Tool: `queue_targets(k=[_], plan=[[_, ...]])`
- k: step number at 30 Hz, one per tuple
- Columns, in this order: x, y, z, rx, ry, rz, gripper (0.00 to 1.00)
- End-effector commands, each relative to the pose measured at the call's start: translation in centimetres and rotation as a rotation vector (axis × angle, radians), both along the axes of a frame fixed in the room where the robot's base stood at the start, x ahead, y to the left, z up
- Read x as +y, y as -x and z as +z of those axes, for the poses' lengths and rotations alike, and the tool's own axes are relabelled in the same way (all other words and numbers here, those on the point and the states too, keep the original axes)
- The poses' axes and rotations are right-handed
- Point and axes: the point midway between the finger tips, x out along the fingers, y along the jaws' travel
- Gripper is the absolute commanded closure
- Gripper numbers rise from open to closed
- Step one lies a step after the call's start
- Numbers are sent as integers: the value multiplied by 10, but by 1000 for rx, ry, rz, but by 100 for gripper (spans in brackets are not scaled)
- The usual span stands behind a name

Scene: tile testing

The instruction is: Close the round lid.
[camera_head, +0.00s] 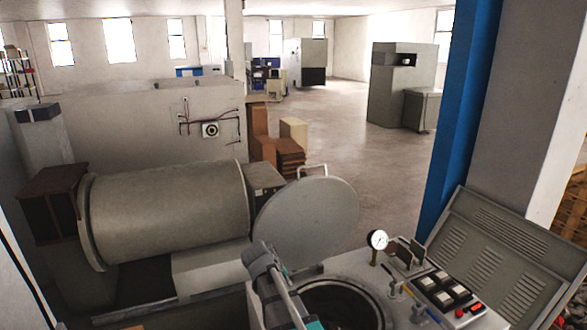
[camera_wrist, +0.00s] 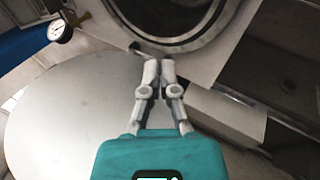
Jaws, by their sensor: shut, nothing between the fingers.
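The round lid (camera_head: 305,220) is a flat grey disc. It stands raised and tilted open behind the round opening (camera_head: 340,306) of the machine, with a bar handle (camera_head: 312,170) at its top edge. In the wrist view the lid (camera_wrist: 70,115) fills the left side as a large pale disc, and the dark opening with its metal rim (camera_wrist: 178,43) is at the top. My gripper (camera_wrist: 159,66) is shut and empty. Its fingertips appear near the lid's right edge and below the opening's rim; I cannot tell whether they touch anything. My arm hides part of the opening's left side in the head view.
A pressure gauge (camera_head: 377,240) stands up beside the opening. A panel with switches (camera_head: 443,291) lies right of it, with a louvred grey cover (camera_head: 500,255) beyond. A large horizontal cylinder (camera_head: 165,210) is at left. A blue column (camera_head: 465,110) rises at right. Open floor lies behind.

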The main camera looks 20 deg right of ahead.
Motion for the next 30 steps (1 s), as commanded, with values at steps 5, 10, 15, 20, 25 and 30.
queue_targets(k=[5, 10, 15, 20, 25, 30], plan=[[-21, -76, 64, -44, 249, 95, 100], [-32, -139, 124, -73, 491, 190, 100], [-32, -195, 180, -84, 713, 281, 100], [-27, -230, 217, -86, 862, 344, 100], [-23, -247, 235, -82, 945, 378, 100], [-23, -249, 238, -80, 962, 384, 100]])
